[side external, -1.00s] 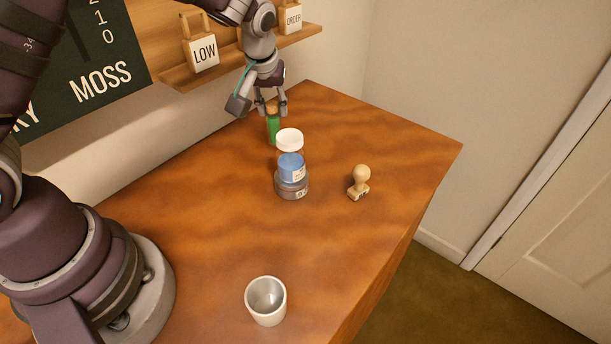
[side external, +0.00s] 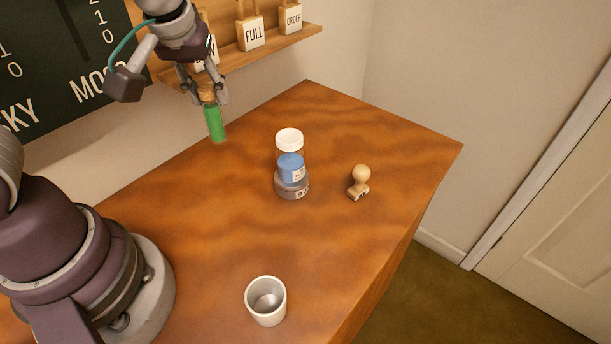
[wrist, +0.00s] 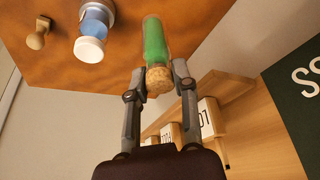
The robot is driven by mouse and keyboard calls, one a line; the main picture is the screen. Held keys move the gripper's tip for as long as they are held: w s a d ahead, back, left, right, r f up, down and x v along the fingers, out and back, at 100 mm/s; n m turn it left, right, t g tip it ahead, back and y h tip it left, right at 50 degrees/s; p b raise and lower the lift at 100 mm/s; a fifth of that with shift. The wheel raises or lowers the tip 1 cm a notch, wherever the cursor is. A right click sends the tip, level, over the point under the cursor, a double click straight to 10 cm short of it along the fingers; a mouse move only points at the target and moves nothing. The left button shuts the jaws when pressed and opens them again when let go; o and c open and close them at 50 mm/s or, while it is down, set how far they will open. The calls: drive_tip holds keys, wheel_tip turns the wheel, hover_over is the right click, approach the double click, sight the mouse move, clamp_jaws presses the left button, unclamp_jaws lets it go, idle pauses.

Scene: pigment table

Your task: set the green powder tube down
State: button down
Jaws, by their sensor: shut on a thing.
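The green powder tube (side external: 214,123) is a clear tube with green powder and a cork top. It hangs nearly upright, slightly tilted, in the side external view, and looks to be held above the table. My gripper (side external: 207,98) is shut on its corked upper end. In the wrist view the tube (wrist: 155,42) points away between the two fingers of my gripper (wrist: 158,78), with the cork nearest the camera. The wooden table (side external: 345,125) spreads below and to the right.
A jar with blue powder and a white lid (side external: 290,152) stands on a dark round base near the table's middle. A wooden stamp (side external: 361,183) is to its right. A white cup (side external: 266,301) stands near the front. A wall shelf (side external: 270,42) with labelled blocks is behind.

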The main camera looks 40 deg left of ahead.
drive_tip(key=w+d+m+h, duration=0.2)
drive_tip(key=d+m, duration=0.3)
drive_tip(key=d, duration=0.5)
drive_tip(key=w+d+m+h, duration=0.2)
drive_tip(key=d+m, duration=0.3)
drive_tip(key=d, duration=0.4)
drive_tip(key=shift+t, duration=0.4)
wheel_tip(320, 180, down, 12)
drive_tip(key=shift+a+f, duration=0.15)
drive_tip(key=shift+f, duration=0.1)
drive_tip(key=c, duration=0.9)
unclamp_jaws()
